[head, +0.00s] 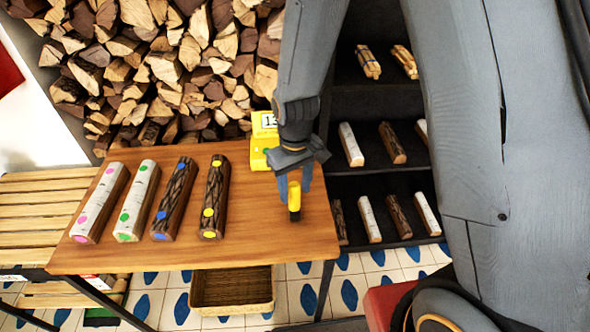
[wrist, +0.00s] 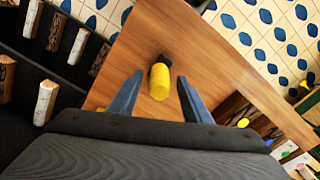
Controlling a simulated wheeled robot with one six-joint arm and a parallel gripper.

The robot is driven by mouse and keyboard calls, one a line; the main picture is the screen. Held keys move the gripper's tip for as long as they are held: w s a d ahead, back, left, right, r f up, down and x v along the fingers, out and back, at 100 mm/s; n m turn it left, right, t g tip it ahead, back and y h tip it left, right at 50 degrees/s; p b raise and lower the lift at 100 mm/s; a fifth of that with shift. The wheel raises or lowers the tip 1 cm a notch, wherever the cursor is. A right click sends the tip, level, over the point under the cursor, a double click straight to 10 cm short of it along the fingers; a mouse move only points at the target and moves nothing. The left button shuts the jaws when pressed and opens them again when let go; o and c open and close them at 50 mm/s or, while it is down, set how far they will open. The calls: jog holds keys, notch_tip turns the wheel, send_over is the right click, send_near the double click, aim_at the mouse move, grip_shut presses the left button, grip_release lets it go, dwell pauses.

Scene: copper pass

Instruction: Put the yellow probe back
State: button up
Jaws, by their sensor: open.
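The yellow probe (head: 294,198) is a short yellow cylinder with a dark end, at the right part of the wooden table. In the wrist view the probe (wrist: 159,84) lies between the two fingers, its dark end pointing away. My gripper (head: 293,180) is over it from above; in the wrist view my gripper (wrist: 160,77) is open, with a gap on both sides of the probe. I cannot tell whether the probe stands free or leans. A yellow meter (head: 262,140) with a number display stands behind, at the table's back edge.
Several split logs with coloured dots, such as the yellow-dotted one (head: 215,197), lie on the left of the table (head: 262,240). A dark shelf (head: 375,100) with wood pieces stands at the right. A basket (head: 232,290) is below. The table front is clear.

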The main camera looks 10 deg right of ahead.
notch_tip(320, 180, up, 8)
jog(key=shift+r+b, duration=0.15)
jog(key=shift+b, duration=0.8)
jog(key=s+d+r+m+t, duration=0.1)
jog(key=s+d+r+m, duration=0.2)
jog(key=d, duration=0.9)
jog(key=s+m, duration=0.2)
jog(key=s, duration=0.2)
jog(key=shift+s+d+t, duration=0.25)
jog(key=shift+d+t, duration=0.05)
jog(key=shift+t, duration=0.1)
jog(key=shift+r, duration=0.1)
notch_tip(320, 180, down, 2)
jog(key=shift+f+b, duration=0.15)
jog(key=shift+b, duration=0.85)
